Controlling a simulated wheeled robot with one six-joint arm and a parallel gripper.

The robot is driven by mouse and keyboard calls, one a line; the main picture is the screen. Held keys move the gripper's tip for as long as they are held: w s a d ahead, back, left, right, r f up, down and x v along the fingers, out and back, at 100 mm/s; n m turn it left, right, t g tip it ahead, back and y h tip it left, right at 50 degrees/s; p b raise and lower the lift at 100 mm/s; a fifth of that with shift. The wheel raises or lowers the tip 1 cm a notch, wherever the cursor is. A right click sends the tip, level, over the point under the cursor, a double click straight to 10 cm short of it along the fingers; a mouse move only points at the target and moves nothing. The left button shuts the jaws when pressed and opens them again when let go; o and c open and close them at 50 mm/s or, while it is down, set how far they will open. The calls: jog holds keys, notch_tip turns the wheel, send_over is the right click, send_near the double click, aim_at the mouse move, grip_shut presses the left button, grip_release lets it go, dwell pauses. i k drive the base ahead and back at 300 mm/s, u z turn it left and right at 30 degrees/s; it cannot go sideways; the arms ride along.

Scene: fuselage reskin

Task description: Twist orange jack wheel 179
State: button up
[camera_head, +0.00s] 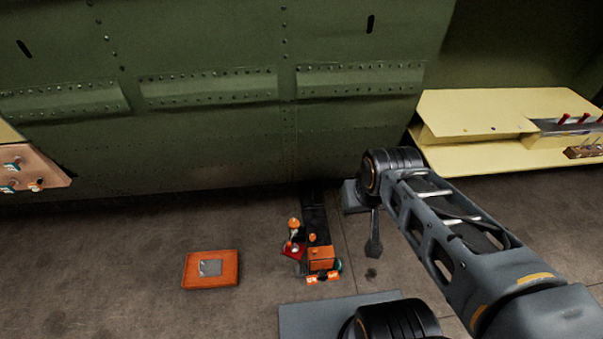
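An orange jack (322,259) stands on the floor in front of the green fuselage, at the near end of a black rail (314,212). Small orange parts show at its front, and an orange knob (294,223) stands at its left. I cannot tell which of these round parts is the wheel. My arm reaches in from the lower right and bends down at its far joint. The dark end hanging there looks like my gripper (373,247), just right of the jack and apart from it. Its fingers are too small and dark to read.
An orange box with a grey plate (210,268) lies on the floor left of the jack. The green fuselage (200,120) fills the back. A yellow bench (470,115) stands at right, and a tan tool board (35,168) at left. Floor between box and jack is clear.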

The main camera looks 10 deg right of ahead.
aim_at(293, 224)
jog(key=u, duration=1.8)
jog(key=k, duration=0.85)
jog(key=z, duration=0.85)
jog(key=i, duration=1)
jog(key=u, duration=0.05)
